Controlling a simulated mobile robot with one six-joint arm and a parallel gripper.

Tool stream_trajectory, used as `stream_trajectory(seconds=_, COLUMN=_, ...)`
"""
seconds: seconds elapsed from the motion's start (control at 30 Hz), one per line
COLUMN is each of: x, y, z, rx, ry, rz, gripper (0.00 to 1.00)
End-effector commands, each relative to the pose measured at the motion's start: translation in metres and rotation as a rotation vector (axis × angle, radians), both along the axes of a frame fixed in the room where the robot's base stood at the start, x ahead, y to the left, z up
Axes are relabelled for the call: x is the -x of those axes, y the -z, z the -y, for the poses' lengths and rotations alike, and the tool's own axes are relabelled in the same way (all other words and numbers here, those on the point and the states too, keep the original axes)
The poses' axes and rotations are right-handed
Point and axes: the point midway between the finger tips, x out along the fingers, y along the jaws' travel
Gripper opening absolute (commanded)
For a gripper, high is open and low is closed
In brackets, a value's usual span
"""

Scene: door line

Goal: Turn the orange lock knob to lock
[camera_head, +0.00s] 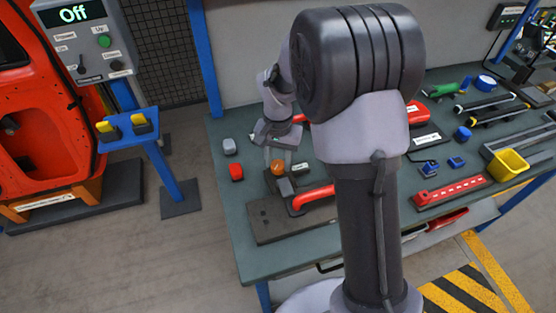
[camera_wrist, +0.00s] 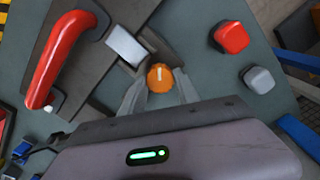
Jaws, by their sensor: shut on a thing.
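The orange lock knob (camera_head: 278,168) sits on a dark fixture near the left part of the workbench. In the wrist view the round knob (camera_wrist: 160,78) shows a short white mark on its top, running roughly up and down the picture. My gripper (camera_head: 279,160) reaches down over the knob, and in the wrist view its two fingers (camera_wrist: 159,88) lie on either side of it, shut on it. The finger contact surfaces are partly hidden. A red handle (camera_head: 312,197) is on the same dark plate, and it also shows in the wrist view (camera_wrist: 60,58).
A red block (camera_head: 236,171) and a grey block (camera_head: 229,146) stand left of the knob. A pale label block (camera_wrist: 126,45) is close beside my fingers.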

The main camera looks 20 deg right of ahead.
Motion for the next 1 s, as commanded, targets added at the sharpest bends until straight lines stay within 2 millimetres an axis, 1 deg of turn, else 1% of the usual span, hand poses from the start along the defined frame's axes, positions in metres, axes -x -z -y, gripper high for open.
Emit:
stream_trajectory(seconds=0.2, x=0.0, y=0.0005, z=0.0002, rx=0.001, ry=0.201, rz=0.001, gripper=0.0)
stream_trajectory(seconds=0.5, x=0.0001, y=0.0006, z=0.0004, rx=0.001, ry=0.448, rz=0.001, gripper=0.0)
stream_trajectory(seconds=0.8, x=0.0005, y=0.0005, z=0.0004, rx=0.0, ry=0.607, rz=0.0, gripper=0.0)
stream_trajectory(seconds=1.0, x=0.0006, y=0.0003, z=0.0004, rx=0.001, ry=0.657, rz=-0.001, gripper=0.0)
